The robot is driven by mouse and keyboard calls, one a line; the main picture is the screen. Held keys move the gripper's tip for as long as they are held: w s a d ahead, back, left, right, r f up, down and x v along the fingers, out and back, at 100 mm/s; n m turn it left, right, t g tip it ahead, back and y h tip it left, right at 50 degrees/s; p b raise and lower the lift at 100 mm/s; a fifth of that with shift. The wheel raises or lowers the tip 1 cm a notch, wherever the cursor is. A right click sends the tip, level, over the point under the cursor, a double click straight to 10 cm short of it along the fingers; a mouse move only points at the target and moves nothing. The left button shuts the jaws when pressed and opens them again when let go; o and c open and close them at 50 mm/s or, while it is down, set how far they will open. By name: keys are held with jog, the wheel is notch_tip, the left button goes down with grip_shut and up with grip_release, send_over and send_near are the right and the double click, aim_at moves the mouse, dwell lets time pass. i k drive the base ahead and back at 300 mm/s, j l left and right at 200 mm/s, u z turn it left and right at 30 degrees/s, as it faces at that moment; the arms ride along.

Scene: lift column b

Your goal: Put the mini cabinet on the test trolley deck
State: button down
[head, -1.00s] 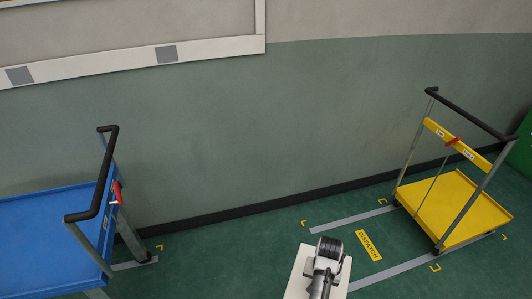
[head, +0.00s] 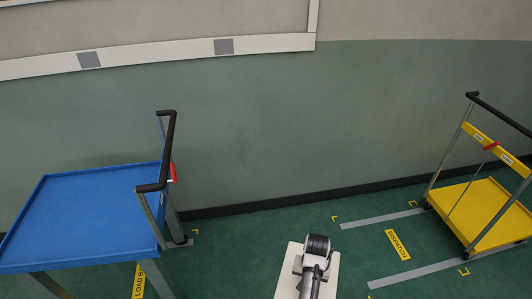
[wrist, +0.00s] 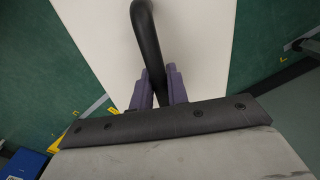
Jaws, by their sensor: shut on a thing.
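The mini cabinet appears to be the white body with a flat face (wrist: 205,45) in the wrist view; it shows as a white panel (head: 291,272) at the bottom of the head view. My gripper (wrist: 160,85) has its purple fingers shut on its curved black handle (wrist: 146,35). The rest of the cabinet is out of view or hidden by my arm. A blue trolley deck (head: 85,215) stands at the left, bare. A yellow trolley deck (head: 475,210) stands lower at the right, also bare. I cannot read which is the test trolley.
The blue trolley has a black push handle (head: 168,150) on its right side. The yellow trolley has a tall black-topped handle frame (head: 500,113). Green floor between the trolleys is clear; a wall (head: 300,130) runs behind.

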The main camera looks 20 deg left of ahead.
aim_at(91, 209)
jog(key=k+j+u, duration=0.8)
jog(key=j+u, duration=0.2)
